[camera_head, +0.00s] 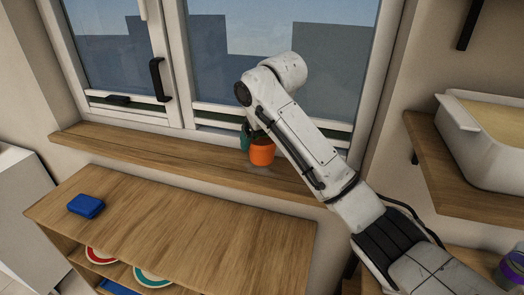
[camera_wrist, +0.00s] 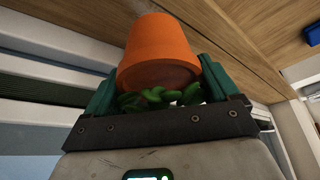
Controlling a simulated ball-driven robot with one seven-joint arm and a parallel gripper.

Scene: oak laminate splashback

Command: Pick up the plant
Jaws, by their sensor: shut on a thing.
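The plant is a small green plant in an orange pot (camera_head: 262,152). In the head view it is at the window sill, below the end of my arm, which partly covers it. In the wrist view the orange pot (camera_wrist: 158,50) and curled green leaves (camera_wrist: 158,97) show between the teal fingers of my gripper (camera_wrist: 152,88). My gripper is shut on the plant, with one finger on each side. One teal finger also shows beside the pot in the head view. I cannot tell whether the pot touches the sill.
The wooden window sill (camera_head: 160,150) runs under the closed window. A wooden shelf unit (camera_head: 190,215) stands in front, with a blue box (camera_head: 86,205) on top and plates (camera_head: 152,278) inside. A white tub (camera_head: 488,135) sits on a wall shelf at right. The unit's top is mostly clear.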

